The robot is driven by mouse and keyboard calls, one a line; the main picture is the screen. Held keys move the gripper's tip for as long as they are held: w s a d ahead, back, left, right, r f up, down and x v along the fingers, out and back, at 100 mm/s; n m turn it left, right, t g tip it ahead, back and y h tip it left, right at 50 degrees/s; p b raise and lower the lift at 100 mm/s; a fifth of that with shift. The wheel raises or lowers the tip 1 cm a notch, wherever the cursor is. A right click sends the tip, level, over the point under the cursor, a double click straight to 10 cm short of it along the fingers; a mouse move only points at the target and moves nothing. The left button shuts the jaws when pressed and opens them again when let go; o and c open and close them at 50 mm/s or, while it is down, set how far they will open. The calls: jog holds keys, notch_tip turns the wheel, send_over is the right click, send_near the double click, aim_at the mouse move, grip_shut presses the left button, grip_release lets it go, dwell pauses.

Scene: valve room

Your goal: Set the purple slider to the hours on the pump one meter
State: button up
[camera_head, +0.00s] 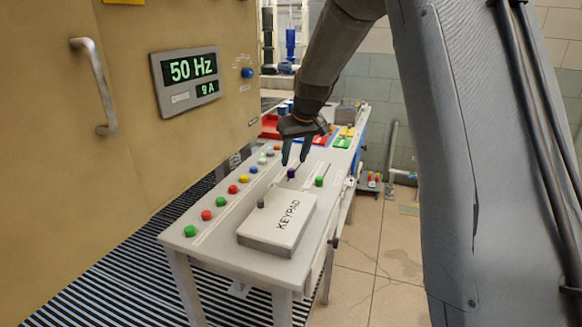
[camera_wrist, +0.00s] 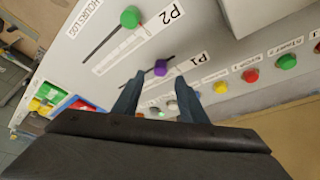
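The purple slider knob (camera_wrist: 160,67) sits on a dark slot beside a scale strip, near the P1 label (camera_wrist: 183,67). It also shows in the head view (camera_head: 291,173). My gripper (camera_head: 294,159) points down over the panel. In the wrist view, my gripper (camera_wrist: 160,97) is open, its fingers apart and nothing between them. The purple knob lies just beyond the fingertips, near the middle of the gap; I cannot tell whether they touch. A green knob (camera_wrist: 130,17) sits on the neighbouring P2 slot. No hours meter is recognisable.
A keypad cover (camera_head: 280,220) stands on the panel's near end. Several coloured buttons line the left edge, including a red one (camera_head: 206,215). The tan cabinet at left carries a 50 Hz, 9 A display (camera_head: 185,75). Red and green trays (camera_head: 341,142) stand at the far end.

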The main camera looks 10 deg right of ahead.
aim_at(291, 170)
jog(key=shift+p+x, duration=0.4)
jog(key=shift+x, duration=2)
grip_shut()
